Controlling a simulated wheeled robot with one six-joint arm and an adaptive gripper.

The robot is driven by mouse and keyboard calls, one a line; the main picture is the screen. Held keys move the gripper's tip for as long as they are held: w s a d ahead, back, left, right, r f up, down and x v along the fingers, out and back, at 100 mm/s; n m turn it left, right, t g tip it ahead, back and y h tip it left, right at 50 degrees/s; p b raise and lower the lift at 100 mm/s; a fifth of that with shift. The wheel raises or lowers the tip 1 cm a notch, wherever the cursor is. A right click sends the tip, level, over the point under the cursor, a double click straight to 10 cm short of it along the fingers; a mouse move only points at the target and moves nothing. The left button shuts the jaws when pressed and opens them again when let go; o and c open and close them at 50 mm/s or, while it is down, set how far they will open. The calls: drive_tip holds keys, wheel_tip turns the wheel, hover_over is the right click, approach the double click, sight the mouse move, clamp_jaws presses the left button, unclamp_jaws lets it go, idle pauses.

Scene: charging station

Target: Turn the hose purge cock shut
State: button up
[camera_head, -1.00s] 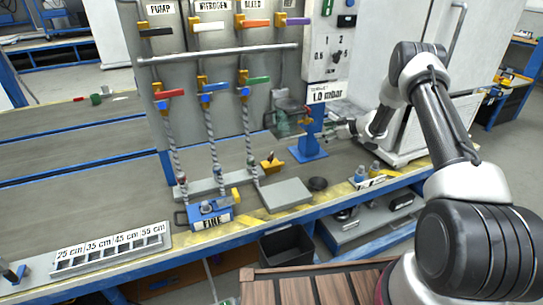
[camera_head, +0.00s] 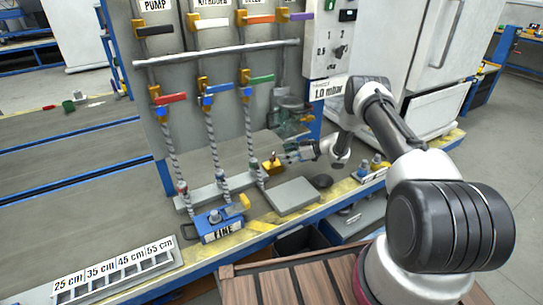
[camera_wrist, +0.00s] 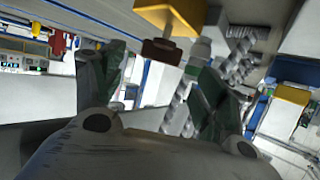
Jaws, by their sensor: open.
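A small yellow fitting (camera_head: 271,163) with a dark top stands on the bench by the foot of the right braided hose; it looks like the hose purge cock. My gripper (camera_head: 286,156) is open and empty, just right of it in the head view. In the wrist view, a yellow body (camera_wrist: 172,14) with a dark red-brown handle (camera_wrist: 162,51) shows at the top, beyond the open fingers of my gripper (camera_wrist: 160,82). The fingers appear apart from the handle. The handle's exact angle is too small to tell in the head view.
Braided hoses (camera_head: 211,147) hang from the valve panel (camera_head: 218,70) to a grey rail. A blue LINE block (camera_head: 217,226) stands at the front edge. A flat grey plate (camera_head: 292,196) and a dark round piece (camera_head: 322,181) lie near my gripper. The left bench is mostly clear.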

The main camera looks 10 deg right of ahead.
sight(274, 155)
drive_tip(key=x, duration=0.5)
drive_tip(key=shift+w+a, duration=0.15)
drive_tip(key=shift+a, duration=0.05)
drive_tip(key=c, duration=1)
